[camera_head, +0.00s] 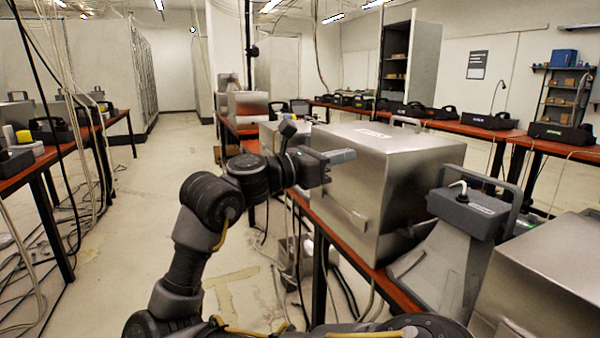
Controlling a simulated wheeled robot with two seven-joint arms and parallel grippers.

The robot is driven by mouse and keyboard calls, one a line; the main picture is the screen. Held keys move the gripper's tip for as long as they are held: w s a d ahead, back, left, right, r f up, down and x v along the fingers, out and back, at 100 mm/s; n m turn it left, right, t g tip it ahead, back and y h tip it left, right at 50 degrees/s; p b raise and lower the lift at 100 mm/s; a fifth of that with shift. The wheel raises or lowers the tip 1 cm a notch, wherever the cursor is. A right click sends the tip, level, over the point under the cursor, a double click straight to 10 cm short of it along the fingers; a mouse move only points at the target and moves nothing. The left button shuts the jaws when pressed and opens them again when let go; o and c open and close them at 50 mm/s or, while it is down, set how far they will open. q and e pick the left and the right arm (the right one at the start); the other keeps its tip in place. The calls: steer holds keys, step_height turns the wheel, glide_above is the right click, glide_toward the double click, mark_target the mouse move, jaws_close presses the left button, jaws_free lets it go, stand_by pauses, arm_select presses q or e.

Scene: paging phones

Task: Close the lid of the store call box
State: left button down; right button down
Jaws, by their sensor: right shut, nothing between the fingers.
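A silver metal box (390,185), which I take to be the store call box, stands on the red-topped bench right of centre. A label lies on its flat top (375,132), and a handle (347,213) runs along its near left face. The top looks level and down on the body; I cannot make out a gap along its edge. My right gripper (345,157) is shut and empty at the box's upper left face, near the top edge. I cannot tell whether it touches. My left gripper is not in view.
A grey handset unit with a handle (468,208) stands right of the box, and another metal box (560,275) is at the lower right. More metal boxes stand behind on the bench. Cables hang below the bench (395,290). The floor (150,220) to the left is mostly open.

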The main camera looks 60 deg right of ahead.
steer(key=r+v, duration=0.1)
steer(key=v, duration=0.6)
steer(key=shift+a, duration=0.35)
